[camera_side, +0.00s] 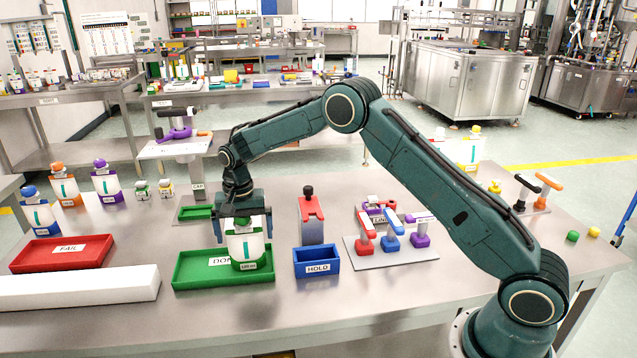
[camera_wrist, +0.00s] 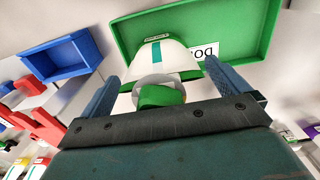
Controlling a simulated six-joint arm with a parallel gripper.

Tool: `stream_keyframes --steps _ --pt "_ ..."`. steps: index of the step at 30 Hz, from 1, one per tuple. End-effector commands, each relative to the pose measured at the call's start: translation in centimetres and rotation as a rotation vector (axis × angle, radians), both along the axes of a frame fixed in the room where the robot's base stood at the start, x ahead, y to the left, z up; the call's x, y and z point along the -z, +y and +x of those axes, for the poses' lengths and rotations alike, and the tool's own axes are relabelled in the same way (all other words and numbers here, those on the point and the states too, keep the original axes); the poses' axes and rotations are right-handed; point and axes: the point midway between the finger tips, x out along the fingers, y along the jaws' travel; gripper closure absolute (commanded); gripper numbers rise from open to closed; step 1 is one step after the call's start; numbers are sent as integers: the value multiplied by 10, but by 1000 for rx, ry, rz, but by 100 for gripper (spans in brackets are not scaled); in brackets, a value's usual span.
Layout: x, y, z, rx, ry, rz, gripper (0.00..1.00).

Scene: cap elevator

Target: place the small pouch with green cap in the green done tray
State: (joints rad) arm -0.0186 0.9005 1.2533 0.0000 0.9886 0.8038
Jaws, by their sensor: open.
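The white pouch (camera_side: 245,246) with a green cap is upright at the right end of the green done tray (camera_side: 190,284), and its base appears to be inside the tray. In the wrist view the pouch (camera_wrist: 178,58) and its green cap (camera_wrist: 160,96) lie between my fingers, with the tray (camera_wrist: 122,35) beyond. My gripper (camera_side: 244,232) is open around the pouch's upper part, pointing down; it also shows in the wrist view (camera_wrist: 161,72). The side view hides most of the cap behind my gripper. Light contact with the fingers cannot be ruled out.
The blue HOLD bin (camera_side: 317,270) stands just right of the tray, with a red-topped stand (camera_side: 312,215) behind it. The red FAIL tray (camera_side: 62,254) and a long white block (camera_side: 80,288) are at left. A plate of coloured clamps (camera_side: 392,245) is further right.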

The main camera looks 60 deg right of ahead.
Motion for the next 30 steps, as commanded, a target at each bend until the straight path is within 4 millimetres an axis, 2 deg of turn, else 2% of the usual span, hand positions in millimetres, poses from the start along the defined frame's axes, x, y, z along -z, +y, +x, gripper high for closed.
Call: stream_keyframes --steps 8,21,30 --pt "-22 0 1 0 -4 1 0" --pt "-92 0 1 0 -4 0 0" --pt "-119 0 1 0 -1 0 0"
